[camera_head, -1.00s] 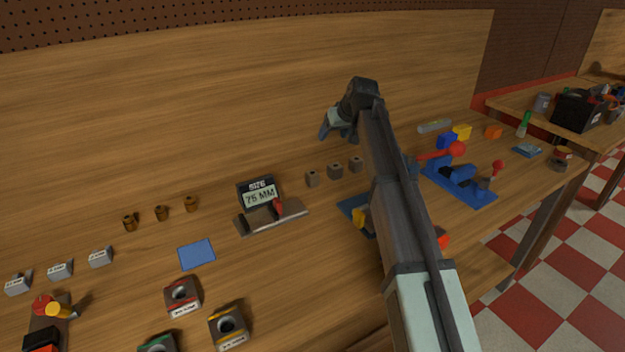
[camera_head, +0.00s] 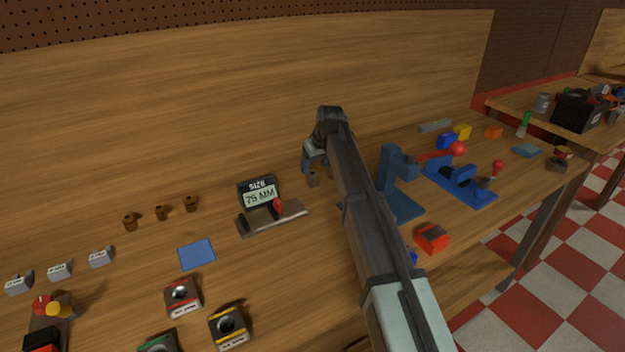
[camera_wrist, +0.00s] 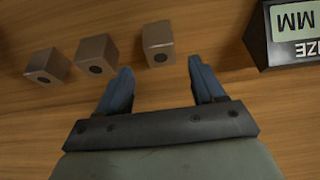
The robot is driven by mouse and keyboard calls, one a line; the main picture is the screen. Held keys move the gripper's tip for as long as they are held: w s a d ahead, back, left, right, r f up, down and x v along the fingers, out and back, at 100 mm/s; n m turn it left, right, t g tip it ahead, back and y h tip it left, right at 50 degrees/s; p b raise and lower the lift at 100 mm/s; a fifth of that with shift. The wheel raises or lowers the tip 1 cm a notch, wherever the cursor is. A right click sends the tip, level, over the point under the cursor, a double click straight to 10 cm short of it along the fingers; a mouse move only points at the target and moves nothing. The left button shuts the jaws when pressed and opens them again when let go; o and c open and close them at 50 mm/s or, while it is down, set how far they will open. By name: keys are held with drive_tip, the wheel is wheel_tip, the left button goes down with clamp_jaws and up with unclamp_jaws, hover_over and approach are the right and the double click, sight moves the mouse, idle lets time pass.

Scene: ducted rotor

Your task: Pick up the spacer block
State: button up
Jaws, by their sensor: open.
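Three small taupe blocks, each with a dark round hole, stand in a row in the wrist view: left (camera_wrist: 48,66), middle (camera_wrist: 97,54) and right (camera_wrist: 158,44). They fit the spacer block best, but no label names them. The right one also shows in the head view (camera_head: 313,180); the other two are hidden there behind my arm. My gripper (camera_head: 307,166) is above the row at its display end. In the wrist view my gripper (camera_wrist: 160,66) is open and empty, with the right block in line with the gap between its blue fingertips. I see no contact.
A size display (camera_head: 259,195) reading 75 MM stands just beside the row. Three labelled grey blocks (camera_head: 60,270) and three brass bushings (camera_head: 160,212) are farther left. A blue press (camera_head: 398,180), a blue clamp fixture (camera_head: 460,182) and a red block (camera_head: 432,239) are right of my arm.

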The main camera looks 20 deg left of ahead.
sight(313, 173)
drive_tip(key=shift+s+x, duration=0.1)
drive_tip(key=shift+x, duration=1.25)
drive_tip(key=shift+s+x, duration=0.15)
drive_tip(key=shift+x, duration=1.2)
drive_tip(key=shift+d+f, duration=0.1)
drive_tip(key=shift+d, duration=0.1)
drive_tip(key=shift+c, duration=0.2)
drive_tip(key=c, duration=1.1)
